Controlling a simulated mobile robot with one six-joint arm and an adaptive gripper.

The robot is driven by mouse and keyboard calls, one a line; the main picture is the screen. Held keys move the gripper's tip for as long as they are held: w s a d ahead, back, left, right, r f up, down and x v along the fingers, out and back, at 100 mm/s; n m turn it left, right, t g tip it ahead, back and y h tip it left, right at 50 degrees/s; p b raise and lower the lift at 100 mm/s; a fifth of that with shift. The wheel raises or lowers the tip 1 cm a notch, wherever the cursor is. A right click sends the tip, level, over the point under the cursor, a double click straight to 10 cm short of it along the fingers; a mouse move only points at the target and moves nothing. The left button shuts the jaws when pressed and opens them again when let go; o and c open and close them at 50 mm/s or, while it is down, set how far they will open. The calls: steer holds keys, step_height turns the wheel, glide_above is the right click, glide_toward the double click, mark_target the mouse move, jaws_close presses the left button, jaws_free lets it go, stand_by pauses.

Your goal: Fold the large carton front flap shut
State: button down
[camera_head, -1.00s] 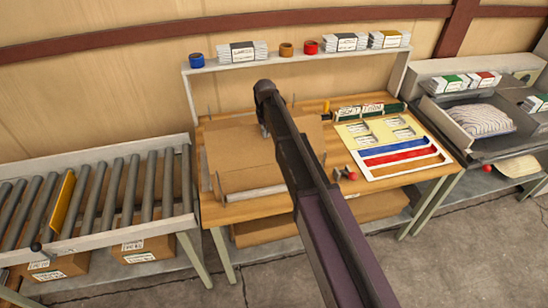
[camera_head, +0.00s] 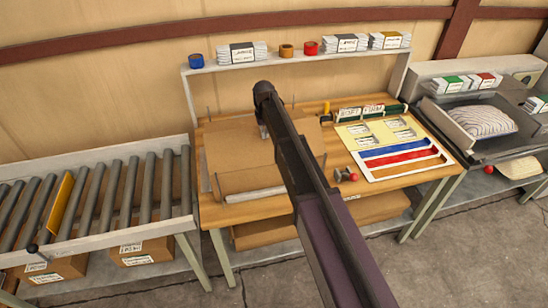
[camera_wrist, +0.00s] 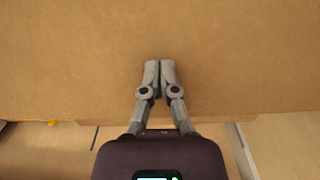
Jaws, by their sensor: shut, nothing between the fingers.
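The large carton (camera_head: 235,150) lies on the wooden workbench, left of my arm in the head view. Its brown cardboard also fills the upper part of the wrist view (camera_wrist: 80,60). A carton panel hangs along its near side (camera_head: 245,180); I cannot tell exactly how far it is folded. My gripper (camera_wrist: 160,65) is shut and empty, with its fingertips over the cardboard near an edge. I cannot tell whether the tips touch it. In the head view my arm hides the carton's right part and most of the gripper.
A red-tipped tool (camera_head: 350,175) lies beside my arm. A shelf (camera_head: 220,68) with tape rolls stands behind.

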mark_target(265, 144)
steer(key=shift+w+a+f+b, duration=0.15)
steer(key=shift+w+f+b, duration=0.4)
steer(key=shift+f+b, duration=0.4)
steer(key=shift+f, duration=0.2)
steer(key=shift+f+b, duration=0.35)
steer(key=shift+b, duration=0.25)
steer(key=shift+f+b, duration=1.75)
steer(key=shift+r, duration=0.15)
